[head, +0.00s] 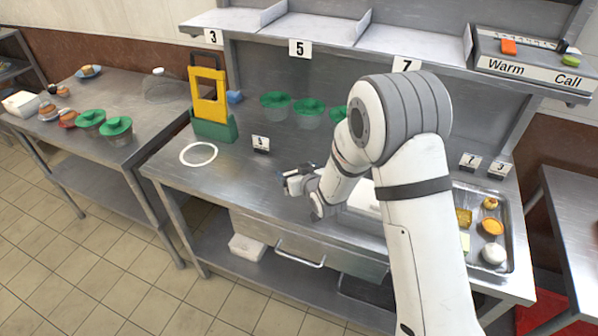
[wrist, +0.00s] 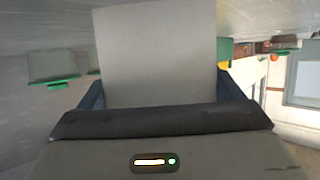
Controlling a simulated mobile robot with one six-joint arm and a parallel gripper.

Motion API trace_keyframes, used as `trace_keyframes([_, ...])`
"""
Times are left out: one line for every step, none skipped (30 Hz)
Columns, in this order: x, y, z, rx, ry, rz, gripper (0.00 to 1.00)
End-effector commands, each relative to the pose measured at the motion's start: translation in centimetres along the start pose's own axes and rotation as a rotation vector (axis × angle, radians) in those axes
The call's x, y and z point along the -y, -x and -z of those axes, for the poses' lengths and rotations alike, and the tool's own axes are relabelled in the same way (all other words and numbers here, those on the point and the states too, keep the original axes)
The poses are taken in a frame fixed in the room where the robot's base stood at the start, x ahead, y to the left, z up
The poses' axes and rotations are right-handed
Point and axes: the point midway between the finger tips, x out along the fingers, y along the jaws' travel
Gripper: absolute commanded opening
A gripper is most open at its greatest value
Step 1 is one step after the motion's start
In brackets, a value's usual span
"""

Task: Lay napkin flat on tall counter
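A pale, flat-sided piece that looks like the napkin (wrist: 157,50) fills the space between the dark blue fingers of my gripper (wrist: 162,95) in the wrist view. Both side edges meet the fingers, so the gripper looks shut on it. In the head view my gripper (head: 291,180) is low over the middle steel counter (head: 240,180), left of my forearm. The piece is small and unclear there. I cannot tell whether it touches the counter. A white flat-topped item (head: 362,197) on the counter is partly hidden behind my arm.
A white ring (head: 198,154), a yellow-and-green holder (head: 209,100), number card (head: 261,144) and green-lidded tubs (head: 309,108) stand left and behind. A food tray (head: 467,262) is at right. A lower-looking side table (head: 90,115) holds more items. Bare counter lies left of my gripper.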

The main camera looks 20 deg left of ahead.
Motion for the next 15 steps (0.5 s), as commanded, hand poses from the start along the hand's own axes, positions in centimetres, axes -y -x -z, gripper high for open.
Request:
trace_keyframes([-0.02,0.02,0.04,0.0,0.0,0.0,0.91])
trace_keyframes([-0.02,0.02,0.04,0.0,0.0,0.0,0.93])
trace_keyframes([-0.03,0.03,0.04,0.0,0.0,0.0,0.97])
trace_keyframes([-0.03,0.03,0.04,0.0,0.0,0.0,0.99])
trace_keyframes([-0.04,0.03,0.04,0.0,0.0,0.0,1.0])
trace_keyframes([-0.04,0.03,0.04,0.0,0.0,-0.001,1.0])
trace_keyframes([-0.05,0.03,0.04,0.0,0.0,-0.001,1.0])
trace_keyframes([-0.05,0.03,0.04,0.0,0.0,-0.001,1.0])
trace_keyframes([-0.06,0.03,0.04,0.0,0.0,-0.001,1.0])
trace_keyframes([-0.06,0.04,0.05,0.0,0.0,-0.001,1.0])
trace_keyframes([-0.07,0.05,0.08,0.001,0.0,-0.001,1.0])
trace_keyframes([-0.07,0.09,0.16,0.001,0.0,-0.001,1.0])
trace_keyframes([-0.08,0.13,0.26,0.001,0.0,-0.001,1.0])
trace_keyframes([-0.08,0.18,0.4,0.001,-0.001,-0.001,1.0])
trace_keyframes([-0.09,0.34,0.47,0.001,-0.001,-0.001,1.0])
